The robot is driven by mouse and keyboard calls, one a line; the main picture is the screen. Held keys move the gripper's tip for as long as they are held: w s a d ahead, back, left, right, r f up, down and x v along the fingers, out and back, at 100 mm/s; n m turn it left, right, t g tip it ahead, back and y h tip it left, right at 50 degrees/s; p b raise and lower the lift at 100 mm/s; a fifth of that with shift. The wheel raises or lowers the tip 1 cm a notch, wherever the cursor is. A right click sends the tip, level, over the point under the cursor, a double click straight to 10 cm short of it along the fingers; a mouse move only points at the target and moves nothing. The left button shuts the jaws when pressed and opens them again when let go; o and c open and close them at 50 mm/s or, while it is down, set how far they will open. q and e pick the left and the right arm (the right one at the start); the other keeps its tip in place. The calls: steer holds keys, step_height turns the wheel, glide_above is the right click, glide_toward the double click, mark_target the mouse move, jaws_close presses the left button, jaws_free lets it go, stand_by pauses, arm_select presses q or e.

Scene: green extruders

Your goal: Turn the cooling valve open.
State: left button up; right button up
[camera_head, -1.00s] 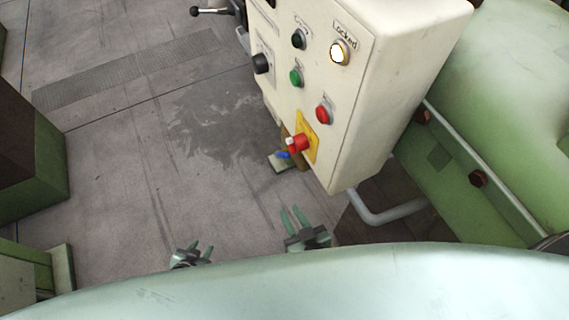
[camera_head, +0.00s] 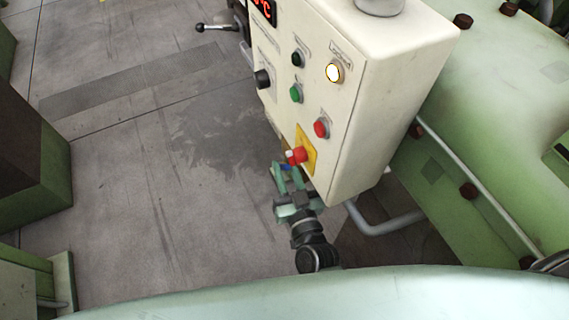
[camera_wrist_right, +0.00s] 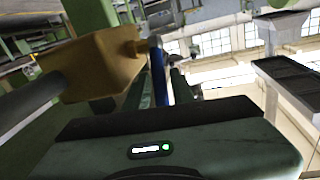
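The cooling valve shows in the right wrist view as a brass body (camera_wrist_right: 100,68) on a grey pipe, with a long blue handle (camera_wrist_right: 158,75). In the head view only a small bit of blue shows below the control box, mostly hidden by my right gripper (camera_head: 287,177). My right gripper's two green fingers are apart, with the blue handle between them in the wrist view. I cannot tell whether a finger touches the handle. My left gripper is not in view.
The cream control box (camera_head: 390,75) stands right above my right gripper. It carries a red emergency button (camera_head: 298,156) on a yellow plate, close to the fingers. A grey bent pipe (camera_head: 385,225) and the green machine (camera_head: 500,110) lie to the right.

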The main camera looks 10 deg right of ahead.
steer(key=shift+w, duration=0.35)
jaws_close()
stand_by(1.2)
